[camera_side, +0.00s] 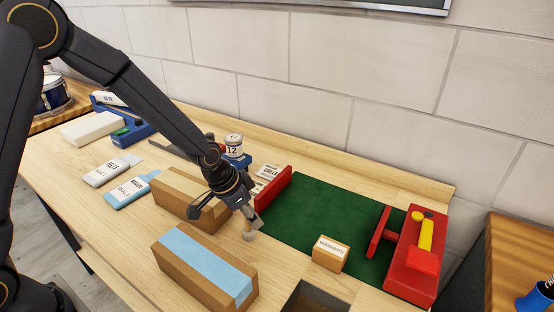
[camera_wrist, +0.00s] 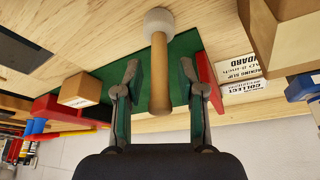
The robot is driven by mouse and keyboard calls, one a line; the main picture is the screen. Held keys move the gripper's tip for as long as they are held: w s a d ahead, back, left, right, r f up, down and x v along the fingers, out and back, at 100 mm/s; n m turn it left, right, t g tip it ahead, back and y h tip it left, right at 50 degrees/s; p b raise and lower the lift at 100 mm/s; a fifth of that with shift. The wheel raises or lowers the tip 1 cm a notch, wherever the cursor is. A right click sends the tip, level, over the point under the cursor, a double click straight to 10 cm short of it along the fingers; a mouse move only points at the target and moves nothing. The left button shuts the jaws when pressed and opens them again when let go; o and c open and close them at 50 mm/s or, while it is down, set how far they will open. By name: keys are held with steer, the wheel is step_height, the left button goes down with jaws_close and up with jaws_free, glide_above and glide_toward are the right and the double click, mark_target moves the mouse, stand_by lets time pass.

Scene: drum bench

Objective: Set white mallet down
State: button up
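The white mallet has a pale, whitish head (camera_wrist: 158,22) and a plain wooden handle (camera_wrist: 159,75). In the side view its head (camera_side: 249,235) is low, by the bare wood at the near left edge of the green mat, and the handle rises toward my gripper (camera_side: 247,208). The mallet looks roughly upright, head down; whether the head touches the bench is hard to tell. In the wrist view my gripper (camera_wrist: 160,67) is open, with a finger on each side of the handle and a visible gap on both sides.
A cardboard box with blue tape (camera_side: 205,268) and another box (camera_side: 180,188) stand close left of my gripper. Right are the green mat (camera_side: 315,215), a red upright panel (camera_side: 275,187), a small labelled box (camera_side: 329,253) and a red stand (camera_side: 412,262). A dark opening (camera_side: 315,298) lies in front.

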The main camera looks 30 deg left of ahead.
steer(key=shift+s+r, duration=0.1)
steer(key=shift+r, duration=0.4)
steer(key=s+a+r+n+t+y, duration=0.1)
steer(key=s+a+r, duration=0.2)
steer(key=s+r, duration=0.45)
steer(key=s+a+r+n, duration=0.1)
steer(key=s+a+r, duration=0.3)
steer(key=r, duration=0.6)
steer(key=s+a+r+n, duration=0.1)
steer(key=s+a, duration=0.1)
steer(key=s, duration=0.3)
steer(key=s+a+r+n+y, duration=0.1)
steer(key=s+a+n, duration=0.1)
steer(key=s, duration=0.4)
steer(key=shift+a+r+t, duration=0.2)
steer(key=shift+r+t, duration=0.1)
steer(key=shift+r, duration=0.05)
